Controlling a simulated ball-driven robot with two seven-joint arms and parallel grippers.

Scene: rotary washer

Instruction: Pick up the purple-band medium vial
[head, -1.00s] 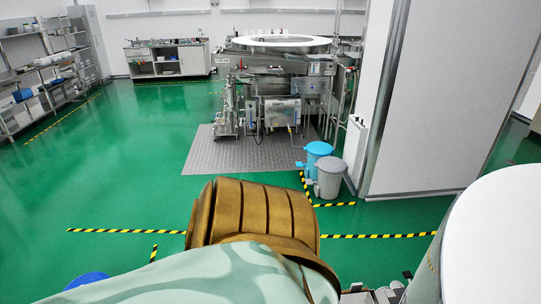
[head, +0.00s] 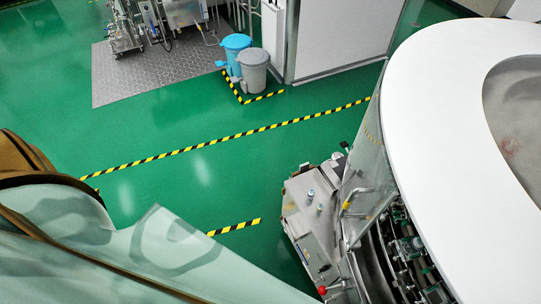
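I cannot make out a purple-band medium vial in the head view. Neither of my grippers is in view. The rotary washer (head: 425,120) stands at the right, with a wide white ring top and clear side panels. Rows of small metal and green parts (head: 405,250) show inside it at the lower right, too small to tell apart.
A metal control box (head: 308,225) adjoins the washer's left side. A blue bin (head: 235,50) and a grey bin (head: 253,70) stand by a white wall (head: 340,40). Green floor (head: 200,180) with striped tape is open in the middle. Pale green and brown surfaces block the lower left.

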